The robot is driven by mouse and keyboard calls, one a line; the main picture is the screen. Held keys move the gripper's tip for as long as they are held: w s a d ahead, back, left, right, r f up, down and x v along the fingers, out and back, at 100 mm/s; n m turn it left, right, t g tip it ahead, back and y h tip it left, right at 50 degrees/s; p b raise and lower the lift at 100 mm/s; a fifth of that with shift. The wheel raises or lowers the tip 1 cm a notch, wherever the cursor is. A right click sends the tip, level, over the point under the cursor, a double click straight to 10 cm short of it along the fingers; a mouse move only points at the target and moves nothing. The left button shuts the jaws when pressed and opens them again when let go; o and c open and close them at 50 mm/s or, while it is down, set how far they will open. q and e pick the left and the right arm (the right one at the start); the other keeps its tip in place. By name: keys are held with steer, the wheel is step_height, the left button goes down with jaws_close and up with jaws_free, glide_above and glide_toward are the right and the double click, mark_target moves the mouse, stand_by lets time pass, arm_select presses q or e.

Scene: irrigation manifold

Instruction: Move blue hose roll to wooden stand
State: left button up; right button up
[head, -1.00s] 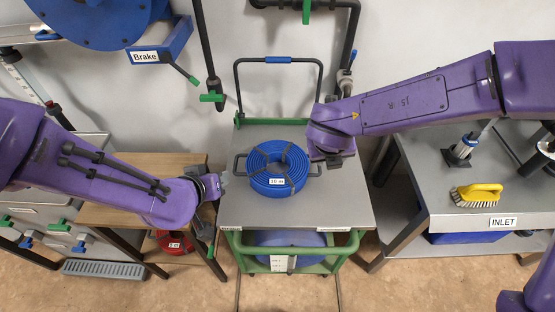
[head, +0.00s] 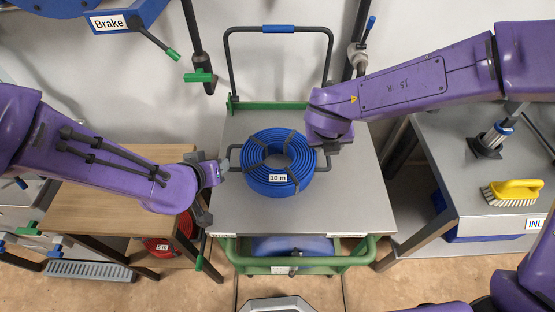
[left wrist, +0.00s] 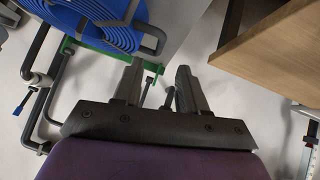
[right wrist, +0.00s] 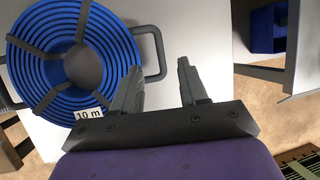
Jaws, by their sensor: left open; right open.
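The blue hose roll (head: 253,176) lies flat on the grey top of the green cart, with dark straps, a "10 m" label and a dark handle loop on each side. The wooden stand (head: 100,212) is to the left, its top bare where visible. My left gripper (head: 224,168) is open beside the left handle; in the left wrist view (left wrist: 157,75) this handle is just past one fingertip. My right gripper (head: 326,152) is open at the right handle; in the right wrist view (right wrist: 160,70) the loop (right wrist: 162,52) reaches toward the finger gap. The hose roll also shows there (right wrist: 28,75).
The cart (head: 345,205) has an upright push handle (head: 330,60) at the back. A red roll (head: 160,246) is under the wooden stand. A right-hand bench (head: 450,160) holds a yellow brush (head: 515,191). A blue reel with a brake box (head: 125,15) hangs upper left.

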arm_select(q)
steer(key=x, duration=1)
steer(key=shift+w+f, duration=0.2)
steer(key=shift+w, duration=0.05)
arm_select(e)
steer(key=x, duration=1)
steer(key=shift+w+d+f, duration=0.1)
steer(key=shift+w+f, duration=0.05)
steer(key=shift+f, duration=0.05)
arm_select(q)
jaws_close()
arm_select(e)
jaws_close()
arm_select(q)
steer(key=shift+r, duration=0.15)
arm_select(e)
steer(key=shift+r, duration=0.1)
